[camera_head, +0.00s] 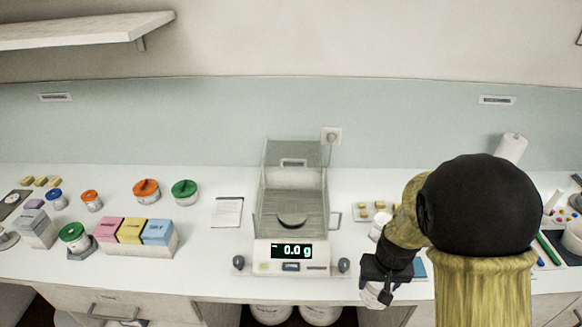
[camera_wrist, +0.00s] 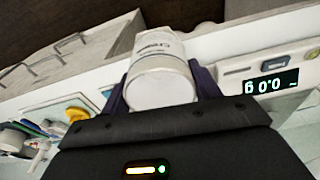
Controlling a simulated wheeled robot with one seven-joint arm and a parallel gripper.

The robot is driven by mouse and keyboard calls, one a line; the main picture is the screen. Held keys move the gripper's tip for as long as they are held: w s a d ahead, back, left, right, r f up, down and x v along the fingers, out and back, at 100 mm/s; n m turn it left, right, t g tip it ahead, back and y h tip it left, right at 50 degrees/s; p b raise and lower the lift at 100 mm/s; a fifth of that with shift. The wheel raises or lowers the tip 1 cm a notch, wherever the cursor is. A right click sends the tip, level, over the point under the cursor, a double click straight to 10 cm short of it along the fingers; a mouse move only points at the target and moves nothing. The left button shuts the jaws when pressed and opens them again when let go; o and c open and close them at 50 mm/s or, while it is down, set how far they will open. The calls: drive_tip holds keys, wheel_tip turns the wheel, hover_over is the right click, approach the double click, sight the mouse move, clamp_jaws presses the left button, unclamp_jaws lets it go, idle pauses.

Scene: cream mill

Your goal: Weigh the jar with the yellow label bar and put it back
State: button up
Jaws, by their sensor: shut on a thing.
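My gripper (camera_head: 388,273) is shut on a white jar (camera_head: 375,294) in front of the counter's front edge, to the right of the scale. In the wrist view the jar (camera_wrist: 160,72) lies between the two dark fingers, with grey print on its side. No yellow bar shows on the part of it that I see. The scale (camera_head: 291,255) stands in the middle of the counter and its display reads 0.0 g. Its round pan (camera_head: 292,220) is empty inside the clear-walled chamber. The display (camera_wrist: 271,83) also shows in the wrist view.
Pink, yellow and blue boxes (camera_head: 138,237) stand left of the scale, with several lidded tubs behind and beside them. A paper sheet (camera_head: 227,211) lies nearer the scale. My arm hides part of the right counter.

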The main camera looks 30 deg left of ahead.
drive_tip(key=w+d+f+m, duration=0.1)
drive_tip(key=w+d+f, duration=0.2)
drive_tip(key=d, duration=0.4)
drive_tip(key=w+d+f+m, duration=0.2)
drive_tip(key=w+d+f, duration=0.1)
drive_tip(key=d, duration=0.5)
drive_tip(key=w+d+f+m, duration=0.2)
drive_tip(key=w+d+f, duration=0.1)
drive_tip(key=d, duration=0.4)
drive_tip(key=shift+w+d+f+h, duration=0.15)
drive_tip(key=shift+w+f+h, duration=0.2)
drive_tip(key=shift+f, duration=0.3)
drive_tip(key=shift+d+m, duration=0.15)
drive_tip(key=shift+m, duration=0.15)
